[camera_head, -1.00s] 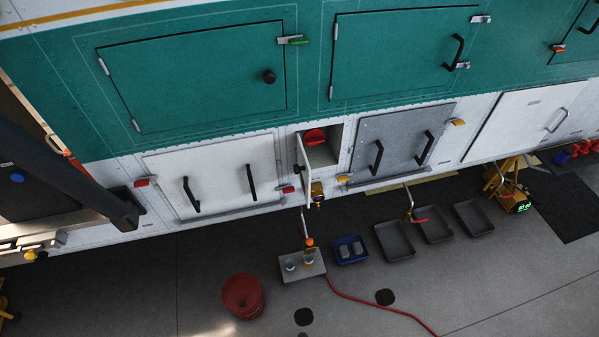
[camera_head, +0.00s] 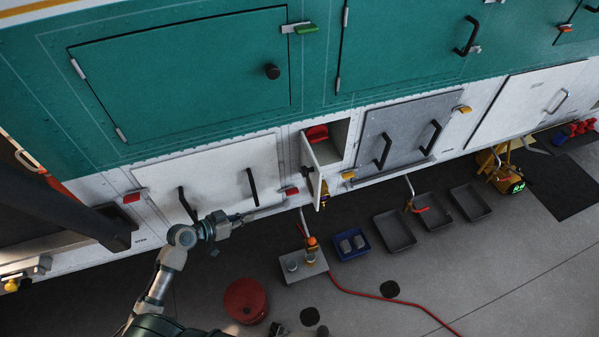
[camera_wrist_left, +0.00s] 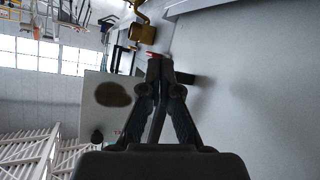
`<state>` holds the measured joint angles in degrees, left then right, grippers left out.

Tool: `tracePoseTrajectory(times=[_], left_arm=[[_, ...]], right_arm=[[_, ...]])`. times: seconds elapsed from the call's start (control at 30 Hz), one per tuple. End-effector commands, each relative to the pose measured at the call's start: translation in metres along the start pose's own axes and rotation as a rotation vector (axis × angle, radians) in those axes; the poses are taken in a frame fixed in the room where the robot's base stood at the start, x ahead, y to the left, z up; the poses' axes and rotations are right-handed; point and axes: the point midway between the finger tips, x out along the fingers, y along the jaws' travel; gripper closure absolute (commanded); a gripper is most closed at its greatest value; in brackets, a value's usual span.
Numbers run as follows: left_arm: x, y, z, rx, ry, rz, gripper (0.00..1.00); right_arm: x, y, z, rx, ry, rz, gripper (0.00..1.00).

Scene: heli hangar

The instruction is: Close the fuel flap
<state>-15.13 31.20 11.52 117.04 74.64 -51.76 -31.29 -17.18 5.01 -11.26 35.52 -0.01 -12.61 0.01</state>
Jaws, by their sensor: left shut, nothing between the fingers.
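The fuel flap (camera_head: 312,172) is a narrow white door with a dark latch. It stands open, swung outward from a small recess in the white lower side. A red cap (camera_head: 317,134) shows inside the recess. My left gripper (camera_head: 246,216) is shut and empty, left of the flap and in front of the white panel, apart from the flap. In the left wrist view my gripper's closed fingers (camera_wrist_left: 160,62) point along the wall. A pale panel with a dark patch (camera_wrist_left: 100,88) beside them appears to be the flap. My right gripper cannot be made out.
A white panel (camera_head: 215,170) with two black handles is left of the recess, a grey one (camera_head: 408,130) right. Below are a red bucket (camera_head: 245,301), a blue bin (camera_head: 351,244), grey trays (camera_head: 394,232) and a red hose (camera_head: 385,302). A small dark piece at the bottom edge is unclear.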

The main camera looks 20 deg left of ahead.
Motion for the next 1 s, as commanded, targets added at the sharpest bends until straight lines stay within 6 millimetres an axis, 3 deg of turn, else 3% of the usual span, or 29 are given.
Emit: tracePoseTrajectory(times=[0.03,0.17,0.3,0.4,0.5,0.67,1.0], left_arm=[[-0.009,0.003,-0.022,0.033,0.042,0.026,1.0],[-0.035,0.023,-0.081,0.121,0.159,0.117,1.0],[-0.068,0.056,-0.139,0.229,0.278,0.225,1.0],[-0.087,0.077,-0.165,0.284,0.337,0.286,1.0],[-0.093,0.09,-0.177,0.308,0.362,0.316,1.0],[-0.081,0.099,-0.185,0.312,0.367,0.321,1.0],[-0.021,0.12,-0.208,0.304,0.371,0.319,1.0]], right_arm=[[0.001,0.002,0.0,0.0,0.0,0.003,0.6],[0.003,0.004,0.001,-0.001,-0.001,0.005,0.6],[0.005,0.001,0.001,-0.001,-0.001,0.001,0.6],[0.006,-0.008,-0.001,0.001,0.001,-0.009,0.6],[0.006,-0.017,-0.002,0.003,0.003,-0.019,0.6],[-0.002,-0.017,-0.004,0.0,0.005,-0.02,0.6],[-0.033,0.0,-0.006,-0.001,0.005,0.0,0.6]])
